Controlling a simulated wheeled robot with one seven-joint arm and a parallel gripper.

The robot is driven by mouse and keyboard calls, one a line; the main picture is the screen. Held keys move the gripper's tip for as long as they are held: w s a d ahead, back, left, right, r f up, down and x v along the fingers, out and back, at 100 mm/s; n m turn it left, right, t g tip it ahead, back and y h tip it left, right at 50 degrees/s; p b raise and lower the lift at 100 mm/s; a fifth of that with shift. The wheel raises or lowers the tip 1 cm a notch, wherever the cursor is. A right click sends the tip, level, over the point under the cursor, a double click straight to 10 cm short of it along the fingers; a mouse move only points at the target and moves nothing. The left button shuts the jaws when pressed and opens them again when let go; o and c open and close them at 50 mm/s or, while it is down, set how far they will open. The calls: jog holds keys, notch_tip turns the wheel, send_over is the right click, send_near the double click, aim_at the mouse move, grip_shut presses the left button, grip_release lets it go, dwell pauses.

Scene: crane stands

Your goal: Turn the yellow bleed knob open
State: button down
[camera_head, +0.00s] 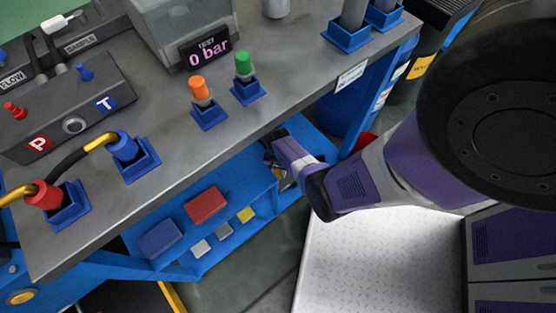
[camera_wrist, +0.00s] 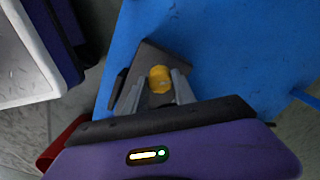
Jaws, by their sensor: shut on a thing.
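The yellow bleed knob (camera_wrist: 159,79) is in the wrist view, on a dark grey block (camera_wrist: 150,58) that lies against a blue surface. My gripper (camera_wrist: 161,90) is around the knob, with one grey finger on each side, shut on it. In the head view my gripper (camera_head: 277,148) reaches under the front edge of the bench, over the blue lower shelf. The knob cannot be made out in the head view, where the arm and bench edge cover it.
The grey bench top (camera_head: 150,185) hangs above the blue lower shelf (camera_head: 262,210), which carries a red box (camera_head: 205,205) and a blue box (camera_head: 160,238). A display (camera_head: 206,48) on the bench reads 0 bar. A blue drum stands behind the bench leg.

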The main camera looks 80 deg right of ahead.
aim_at(278, 173)
jog(key=shift+m, duration=0.9)
jog(key=c, duration=1)
grip_release()
notch_tip(278, 173, up, 8)
jog(key=p, duration=0.4)
jog(key=shift+f+p, duration=0.1)
jog(key=shift+p, duration=0.25)
